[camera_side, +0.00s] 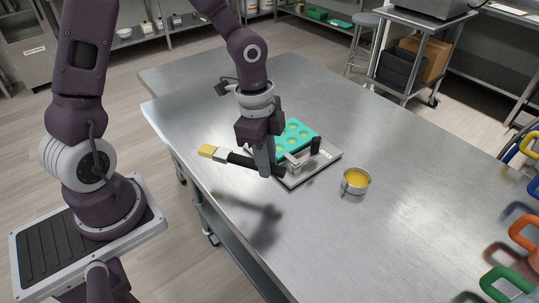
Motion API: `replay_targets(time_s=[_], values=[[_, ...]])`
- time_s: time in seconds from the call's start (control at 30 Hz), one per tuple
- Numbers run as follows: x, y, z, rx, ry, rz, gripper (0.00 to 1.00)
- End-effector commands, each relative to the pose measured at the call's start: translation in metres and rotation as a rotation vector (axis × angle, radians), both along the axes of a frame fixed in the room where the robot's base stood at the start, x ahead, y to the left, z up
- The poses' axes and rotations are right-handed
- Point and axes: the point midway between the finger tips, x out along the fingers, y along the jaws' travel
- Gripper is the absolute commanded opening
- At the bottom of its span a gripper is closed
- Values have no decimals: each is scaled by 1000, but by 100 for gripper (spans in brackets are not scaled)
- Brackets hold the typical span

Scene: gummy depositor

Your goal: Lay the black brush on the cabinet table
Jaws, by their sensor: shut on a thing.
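My gripper (266,170) is shut on the black brush (244,161) and holds it above the steel cabinet table (300,240). The brush has a black handle and a pale yellow bristle end (207,151) with a light metal collar. The fingers hide part of the handle. A shadow falls on the table below.
Coloured handles (525,232) line the right edge. The front of the table is clear.

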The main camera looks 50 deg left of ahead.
Motion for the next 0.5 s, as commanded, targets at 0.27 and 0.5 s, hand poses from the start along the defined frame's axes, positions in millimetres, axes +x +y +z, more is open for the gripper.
replay_targets(time_s=[0.27, 0.5], values=[[-1, -1, -33, 0, 6, -2, 0], [0, 0, -58, 0, 2, 2, 0]])
